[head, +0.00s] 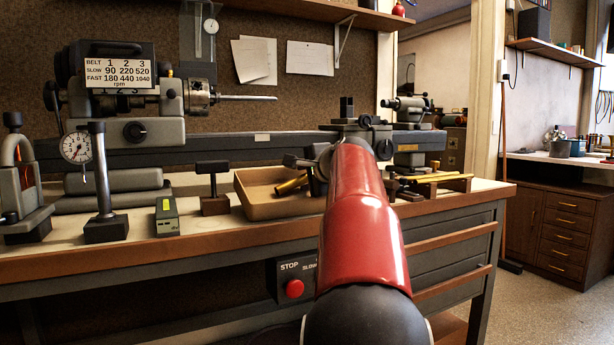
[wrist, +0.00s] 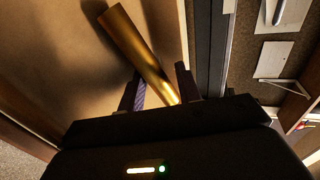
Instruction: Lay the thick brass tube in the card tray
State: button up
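The thick brass tube (wrist: 140,50) runs at a slant in the wrist view, over the tan floor of the card tray (wrist: 60,60). Its lower end lies between the fingers of my gripper (wrist: 161,88). The fingers stand apart, with a gap showing beside the left one, so the gripper looks open around the tube. In the head view one end of the tube (head: 292,185) shows inside the card tray (head: 278,211); my arm hides the rest. I cannot tell whether the whole tube touches the tray floor. My gripper in the head view is mostly hidden behind my red arm.
A lathe (head: 140,100) stands behind on the bench. Left of the tray are a dark T-shaped stand (head: 213,190), a small grey-green box (head: 167,216) and a dial gauge (head: 77,148). Right of my arm, brass rods lie on a wooden rack (head: 440,183). A red stop button (head: 295,289) is below.

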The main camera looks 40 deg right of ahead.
aim_at(305, 193)
jog(key=shift+g+y, duration=0.4)
jog(key=shift+g, duration=0.1)
jog(key=f, duration=0.2)
jog(key=w+f, duration=0.1)
jog(key=f, duration=0.1)
jog(key=shift+f, duration=0.15)
jog(key=o, duration=0.4)
notch_tip(305, 193, up, 2)
jog(key=p, duration=0.2)
jog(key=shift+d+p, duration=0.15)
jog(key=shift+p, duration=0.2)
jog(key=r+p, duration=0.2)
jog(key=r, duration=0.1)
jog(key=shift+d+p, duration=0.2)
jog(key=shift+p, duration=0.1)
jog(key=shift+r+p, duration=1.5)
jog(key=shift+r, duration=0.35)
jog(key=shift+s, duration=0.1)
